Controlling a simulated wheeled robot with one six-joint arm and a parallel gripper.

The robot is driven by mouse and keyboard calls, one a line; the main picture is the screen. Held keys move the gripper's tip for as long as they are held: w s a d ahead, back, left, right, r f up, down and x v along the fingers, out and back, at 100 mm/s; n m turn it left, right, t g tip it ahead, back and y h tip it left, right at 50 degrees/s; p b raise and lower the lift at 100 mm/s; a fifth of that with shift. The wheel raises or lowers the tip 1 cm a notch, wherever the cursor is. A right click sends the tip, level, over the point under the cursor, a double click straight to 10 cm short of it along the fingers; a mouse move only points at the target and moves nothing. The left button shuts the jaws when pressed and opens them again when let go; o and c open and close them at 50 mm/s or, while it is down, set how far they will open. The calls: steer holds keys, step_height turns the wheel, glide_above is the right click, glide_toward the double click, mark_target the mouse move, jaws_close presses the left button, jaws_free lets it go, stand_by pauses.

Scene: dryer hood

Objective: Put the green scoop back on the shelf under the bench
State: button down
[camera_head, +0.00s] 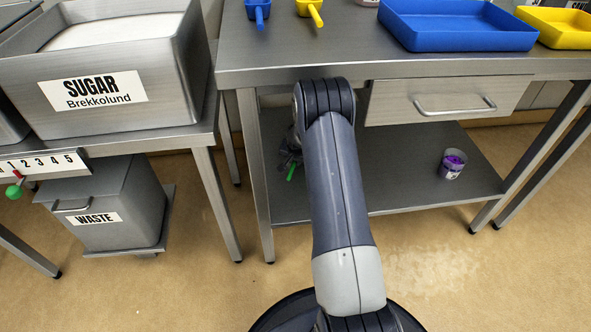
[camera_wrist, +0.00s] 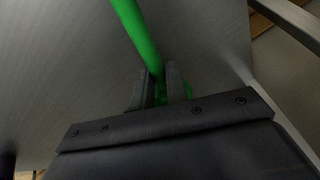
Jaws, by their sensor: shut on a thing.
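The green scoop (camera_head: 291,172) shows only as a small green piece in the head view, low under the bench and just above or at the lower shelf (camera_head: 395,165). My arm hides the rest of it. In the wrist view its green handle (camera_wrist: 138,38) runs up from between the jaws, with the shelf's grey surface (camera_wrist: 60,70) behind. My gripper (camera_wrist: 160,85) is shut on the handle. I cannot tell whether the scoop touches the shelf.
A jar with purple contents (camera_head: 452,164) stands on the shelf's right part. A drawer (camera_head: 445,100) hangs under the benchtop (camera_head: 330,50), above the shelf. Bench legs (camera_head: 254,175) stand at the left. A waste bin (camera_head: 110,205) sits further left. The shelf between my arm and the jar is clear.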

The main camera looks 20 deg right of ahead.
step_height(320, 180, down, 4)
steer(key=shift+r+b, duration=0.1)
steer(key=shift+b, duration=0.55)
steer(key=c, duration=1.9)
jaws_free()
steer(key=o, duration=0.5)
